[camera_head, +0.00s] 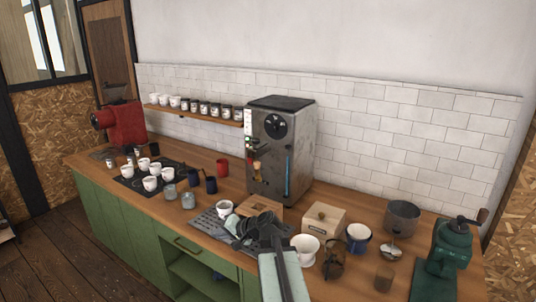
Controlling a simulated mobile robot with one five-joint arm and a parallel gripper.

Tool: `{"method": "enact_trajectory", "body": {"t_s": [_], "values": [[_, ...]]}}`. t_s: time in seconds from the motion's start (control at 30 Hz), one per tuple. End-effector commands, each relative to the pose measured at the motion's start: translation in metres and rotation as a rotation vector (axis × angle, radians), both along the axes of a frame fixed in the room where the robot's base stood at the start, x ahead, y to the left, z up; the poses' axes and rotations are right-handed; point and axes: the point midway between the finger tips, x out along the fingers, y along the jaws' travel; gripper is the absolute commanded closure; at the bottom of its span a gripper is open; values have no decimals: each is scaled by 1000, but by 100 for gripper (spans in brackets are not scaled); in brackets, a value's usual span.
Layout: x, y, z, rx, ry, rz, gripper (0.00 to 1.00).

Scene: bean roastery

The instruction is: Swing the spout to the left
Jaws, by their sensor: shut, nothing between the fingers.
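The tall dark grey machine (285,160) stands against the tiled wall in the middle of the counter. Its front has a round black dial, small coloured parts and an orange-brown piece (257,165) below them. I cannot clearly make out the spout among these small front parts. My gripper (246,229) is low in front of the machine, over the grey drip grate (208,226), and shut with nothing held. It is apart from the machine's front fittings. My arm rises from the bottom of the view and hides part of the counter.
A white cup (225,208) stands on the grate close to my gripper. Right of it are a wooden box (323,219), a white dripper (305,248), a blue mug (358,237) and a green grinder (450,250). Dark cups (209,184) and a red grinder (122,125) stand left.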

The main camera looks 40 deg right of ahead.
Motion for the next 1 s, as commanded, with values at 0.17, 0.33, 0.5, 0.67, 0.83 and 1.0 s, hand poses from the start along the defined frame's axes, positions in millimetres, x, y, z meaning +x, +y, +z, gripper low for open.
{"method": "enact_trajectory", "body": {"t_s": [0.17, 0.33, 0.5, 0.67, 0.83, 1.0], "values": [[-33, -168, 112, 215, -290, -396, 100], [-74, -251, 155, 316, -437, -591, 100], [-86, -270, 163, 344, -474, -639, 100], [-85, -270, 162, 343, -473, -637, 100], [-84, -270, 162, 342, -472, -636, 100], [-82, -279, 161, 340, -473, -644, 100]]}}
